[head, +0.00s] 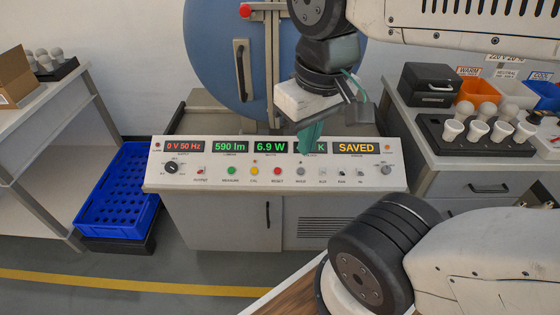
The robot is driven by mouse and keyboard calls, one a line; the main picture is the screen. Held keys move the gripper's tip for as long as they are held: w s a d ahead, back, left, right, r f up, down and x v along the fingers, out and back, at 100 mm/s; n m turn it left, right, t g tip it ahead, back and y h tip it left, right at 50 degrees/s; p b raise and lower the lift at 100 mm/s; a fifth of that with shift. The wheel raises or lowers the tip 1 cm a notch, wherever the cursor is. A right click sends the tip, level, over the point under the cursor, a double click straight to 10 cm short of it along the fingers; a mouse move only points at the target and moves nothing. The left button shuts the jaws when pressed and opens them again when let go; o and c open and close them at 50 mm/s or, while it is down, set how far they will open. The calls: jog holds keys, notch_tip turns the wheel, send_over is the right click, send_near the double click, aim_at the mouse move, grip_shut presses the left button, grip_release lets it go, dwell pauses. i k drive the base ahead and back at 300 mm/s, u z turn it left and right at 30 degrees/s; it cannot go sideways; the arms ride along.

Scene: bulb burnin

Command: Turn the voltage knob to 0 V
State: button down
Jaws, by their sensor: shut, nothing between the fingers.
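The voltage knob (171,168) is a black dial at the left end of the white control panel (225,183). Its pointer is too small to read surely. The red display (184,146) above it reads 0 V 50 Hz. My gripper (307,147), with teal fingers, is shut and empty. It hangs in front of the panel's right half, partly covering a green display, well to the right of the knob and apart from it.
Several buttons and the SAVED display (356,148) fill the panel. A large blue round door (215,60) stands behind. A black tray (430,128) of white bulbs is on the right bench.

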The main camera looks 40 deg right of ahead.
aim_at(170, 167)
jog(key=u, duration=0.5)
jog(key=k, duration=1.15)
jog(key=z, duration=0.55)
jog(key=i, duration=1.55)
jog(key=u, duration=0.6)
